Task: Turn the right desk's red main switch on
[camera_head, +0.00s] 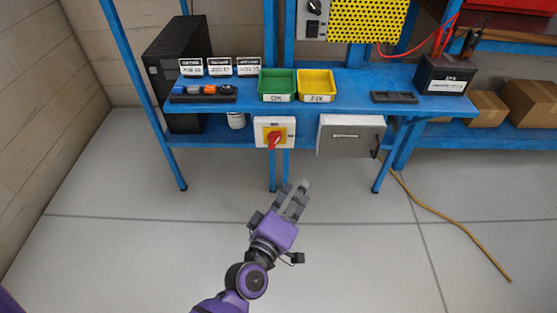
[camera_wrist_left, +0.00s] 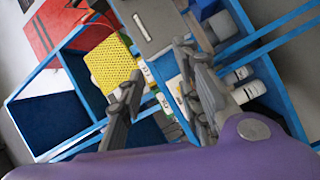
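The red main switch (camera_head: 275,139) is a red handle on a yellow plate, on a light grey box (camera_head: 262,122) under the front edge of the blue desk (camera_head: 345,103). The handle looks slanted, but it is too small to tell its exact setting. My left gripper (camera_head: 296,186) is in front of the desk, below and slightly right of the switch, apart from it. Its fingers are spread and empty; they also show apart in the left wrist view (camera_wrist_left: 160,65). I cannot make out the switch in the wrist view. My right gripper is not in view.
Right of the switch box hangs a grey cabinet (camera_head: 351,136). A green bin (camera_head: 278,97) and a yellow bin (camera_head: 317,97) stand above on the desk. A blue desk leg (camera_head: 377,172) stands at right. A tan cable (camera_head: 440,213) lies on the floor. The floor before the desk is open.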

